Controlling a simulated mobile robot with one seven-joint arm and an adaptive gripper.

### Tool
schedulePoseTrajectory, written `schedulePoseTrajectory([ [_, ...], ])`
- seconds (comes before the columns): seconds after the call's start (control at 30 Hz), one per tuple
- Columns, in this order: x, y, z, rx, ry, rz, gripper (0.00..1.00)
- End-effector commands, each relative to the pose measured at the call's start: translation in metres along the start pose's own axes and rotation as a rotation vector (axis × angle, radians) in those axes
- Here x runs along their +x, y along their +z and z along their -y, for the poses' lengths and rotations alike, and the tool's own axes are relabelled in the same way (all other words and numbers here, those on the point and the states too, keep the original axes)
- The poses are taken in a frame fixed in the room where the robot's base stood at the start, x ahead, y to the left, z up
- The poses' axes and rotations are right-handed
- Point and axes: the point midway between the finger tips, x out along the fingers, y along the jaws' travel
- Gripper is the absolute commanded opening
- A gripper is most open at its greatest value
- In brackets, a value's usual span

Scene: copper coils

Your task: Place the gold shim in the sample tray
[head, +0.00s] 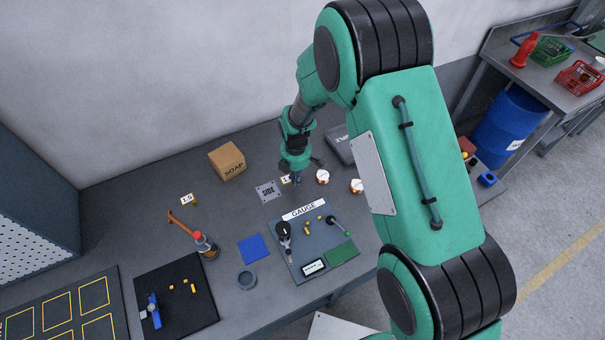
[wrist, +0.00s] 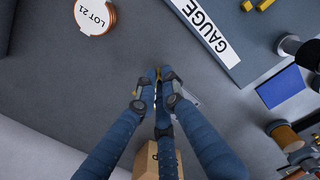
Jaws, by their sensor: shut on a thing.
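My gripper (head: 297,181) is low over the back of the table, beside a small white number tag (head: 286,180). In the wrist view my gripper (wrist: 159,76) has its fingers brought together on a small gold piece, the gold shim (wrist: 158,72); the fingers hide most of it. I cannot tell whether the shim touches the table. No tray is labelled as the sample tray; a dark panel with yellow-outlined squares (head: 38,322) lies at the front left, and a black mat (head: 206,318) with small yellow pieces lies beside it.
The gauge board (head: 290,262) carries several gold pieces, a dial and a green pad. Labelled copper coils (head: 322,177) stand right of my gripper.

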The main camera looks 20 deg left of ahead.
Motion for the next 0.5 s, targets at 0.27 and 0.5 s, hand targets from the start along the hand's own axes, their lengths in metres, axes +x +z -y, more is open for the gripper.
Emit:
schedulePoseTrajectory([
  [0.27, 0.001, 0.024, 0.002, 0.001, 0.001, 0.000, 0.00],
  [0.5, 0.001, 0.083, 0.011, -0.001, 0.002, 0.001, 0.00],
])
